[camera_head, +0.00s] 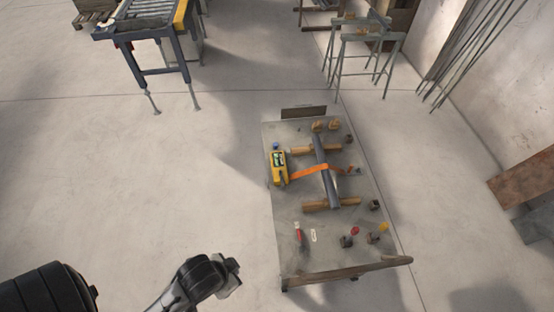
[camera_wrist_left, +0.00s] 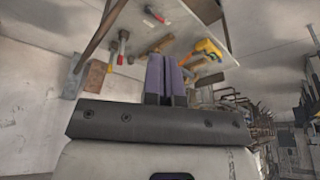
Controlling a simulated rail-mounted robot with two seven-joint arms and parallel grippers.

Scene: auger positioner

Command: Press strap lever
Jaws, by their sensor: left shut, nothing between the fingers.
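An orange strap (camera_head: 310,170) runs across a dark pipe (camera_head: 326,172) that lies on wooden blocks (camera_head: 332,204) on a grey work table (camera_head: 290,222). A small dark piece at the strap's right end (camera_head: 353,170) may be the lever; it is too small to tell. A yellow device (camera_head: 278,167) stands at the strap's left end. My left gripper (camera_head: 232,278) is left of the table's near end, well apart from the strap. In the left wrist view its purple-padded fingers (camera_wrist_left: 166,78) are together and empty. My right gripper is not in view.
A red-handled tool (camera_head: 299,236) and several small blocks and caps lie on the table's near half. A raised board (camera_head: 348,271) edges its near end. A roller conveyor (camera_head: 150,28) and sawhorses (camera_head: 366,45) stand farther back. The floor left of the table is clear.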

